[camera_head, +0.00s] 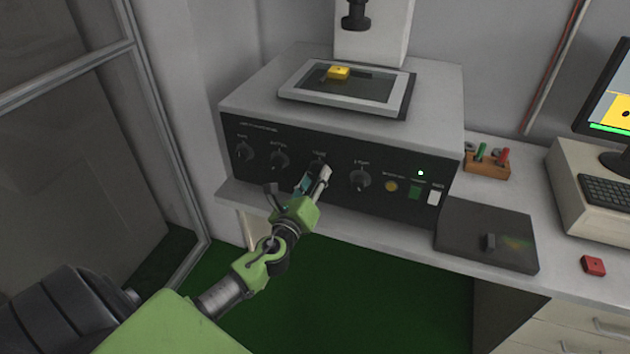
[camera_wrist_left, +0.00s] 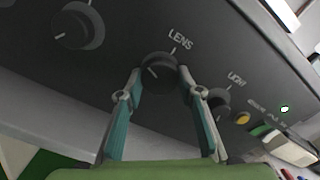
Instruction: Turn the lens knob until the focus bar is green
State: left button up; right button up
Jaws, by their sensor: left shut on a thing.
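The lens knob (camera_wrist_left: 158,74) is a round black knob under the white LENS label on the dark front panel. My left gripper (camera_wrist_left: 160,80) is shut on the lens knob, one teal-padded finger on each side. In the head view my left gripper (camera_head: 319,175) reaches the panel and mostly hides this knob. The focus bar (camera_head: 610,127) shows as a green strip along the bottom of the monitor (camera_head: 612,85), whose right side is cut off. My right gripper is not in view.
Other black knobs (camera_head: 280,159) sit close on both sides, with the light knob (camera_head: 360,179) to the right. A yellow part (camera_head: 339,73) lies on the machine's glass stage. A dark tray (camera_head: 470,245) and a red block (camera_head: 593,266) are on the bench at right.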

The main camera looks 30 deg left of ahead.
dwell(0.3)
pick_arm(q)
jog(key=o, duration=1.1)
jog(key=v, duration=1.2)
